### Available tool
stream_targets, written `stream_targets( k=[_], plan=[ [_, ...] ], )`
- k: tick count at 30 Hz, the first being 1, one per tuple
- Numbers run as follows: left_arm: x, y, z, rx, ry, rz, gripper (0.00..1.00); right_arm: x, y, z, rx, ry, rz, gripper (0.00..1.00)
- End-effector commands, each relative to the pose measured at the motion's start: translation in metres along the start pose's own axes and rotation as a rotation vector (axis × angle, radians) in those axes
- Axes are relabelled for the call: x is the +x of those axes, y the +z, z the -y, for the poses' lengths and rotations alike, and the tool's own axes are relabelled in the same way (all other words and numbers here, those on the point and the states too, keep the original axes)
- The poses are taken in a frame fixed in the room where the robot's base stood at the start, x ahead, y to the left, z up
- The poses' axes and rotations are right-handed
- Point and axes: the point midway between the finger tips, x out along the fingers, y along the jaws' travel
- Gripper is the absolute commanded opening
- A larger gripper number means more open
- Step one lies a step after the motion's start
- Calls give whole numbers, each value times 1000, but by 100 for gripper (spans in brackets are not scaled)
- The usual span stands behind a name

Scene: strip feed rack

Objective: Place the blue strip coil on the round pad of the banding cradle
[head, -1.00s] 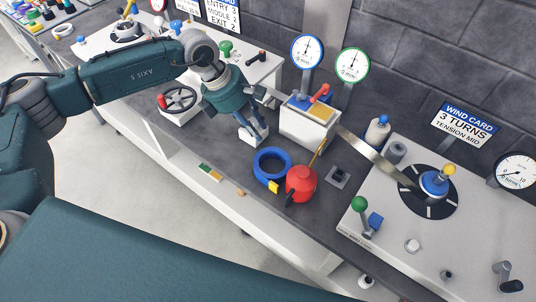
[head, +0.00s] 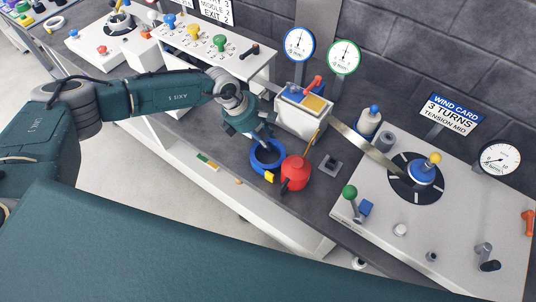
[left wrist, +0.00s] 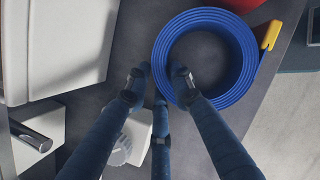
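The blue strip coil (head: 279,157) lies flat on the dark bench, a ring with a yellow tag at its edge. It fills the upper middle of the left wrist view (left wrist: 243,75). My left gripper (head: 262,142) is over the coil's far side. In the left wrist view its fingers (left wrist: 158,85) are apart, one over the coil's inner edge and the others outside it. A small white block with a round pale face (left wrist: 122,152) is partly hidden by the fingers; I cannot tell whether it is the banding cradle. My right gripper is out of view.
A red pot (head: 296,173) stands close beside the coil. A white box with a red lever (head: 301,117) is behind it. A metal strip runs from there to a black disc on the right panel (head: 371,212). Bench space left of the coil is narrow.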

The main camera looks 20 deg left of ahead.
Motion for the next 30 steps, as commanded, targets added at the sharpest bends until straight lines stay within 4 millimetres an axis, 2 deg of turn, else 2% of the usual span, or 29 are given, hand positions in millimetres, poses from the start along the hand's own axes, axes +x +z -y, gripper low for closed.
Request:
stream_targets(
  k=[5,8,9,23,30],
  plan=[
    [1,0,0,0,0,0,22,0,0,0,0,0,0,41],
    [0,0,0,0,0,0,3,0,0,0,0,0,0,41],
    [0,0,0,0,0,0,0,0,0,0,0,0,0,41],
    [-5,3,-2,0,3,3,0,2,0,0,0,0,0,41],
    [-32,14,-2,2,5,5,0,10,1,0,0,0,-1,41]
  ],
)
